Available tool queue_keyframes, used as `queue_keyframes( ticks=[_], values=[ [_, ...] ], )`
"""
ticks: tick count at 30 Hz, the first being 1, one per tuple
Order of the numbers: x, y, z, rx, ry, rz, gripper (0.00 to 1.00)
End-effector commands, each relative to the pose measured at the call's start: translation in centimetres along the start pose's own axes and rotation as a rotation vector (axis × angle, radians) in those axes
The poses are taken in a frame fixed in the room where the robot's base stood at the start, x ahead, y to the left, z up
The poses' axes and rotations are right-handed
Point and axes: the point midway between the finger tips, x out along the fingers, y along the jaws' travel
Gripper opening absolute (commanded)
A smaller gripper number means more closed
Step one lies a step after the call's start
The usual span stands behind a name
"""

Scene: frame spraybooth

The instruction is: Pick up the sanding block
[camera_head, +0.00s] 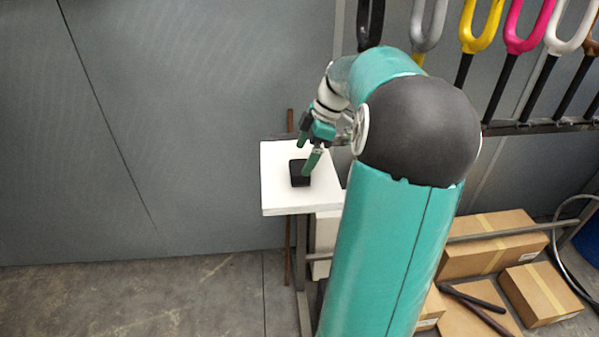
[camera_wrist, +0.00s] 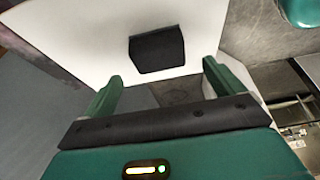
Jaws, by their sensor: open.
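The sanding block (camera_head: 300,173) is a small black block lying on a white tabletop (camera_head: 281,197). In the wrist view the block (camera_wrist: 157,50) sits beyond my fingertips, roughly midway between them, on the white surface (camera_wrist: 90,40). My gripper (camera_head: 307,154) is at the table, close above the block, with one green finger overlapping the block's right side in the head view. In the wrist view my gripper (camera_wrist: 160,82) has its two green fingers wide apart with nothing between them. I cannot tell whether a finger touches the block.
Colored forks (camera_head: 483,27) hang on a rack at the upper right. Cardboard boxes (camera_head: 490,243) stand on the floor at the lower right, with dark tools (camera_head: 476,307) on one. A grey wall (camera_head: 190,120) is behind the table. The floor at left is clear.

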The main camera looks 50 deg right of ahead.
Motion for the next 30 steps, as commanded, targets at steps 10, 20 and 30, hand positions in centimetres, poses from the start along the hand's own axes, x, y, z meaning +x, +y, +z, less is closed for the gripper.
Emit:
queue_keyframes(
  ticks=[10, 20, 30],
  values=[
    [4.5, 0.0, 0.4, 0.001, 0.001, -0.003, 0.94],
    [5.2, 0.0, 0.4, 0.001, 0.000, -0.001, 0.90],
    [5.1, 0.1, 0.4, 0.000, 0.000, 0.000, 0.43]
  ],
)
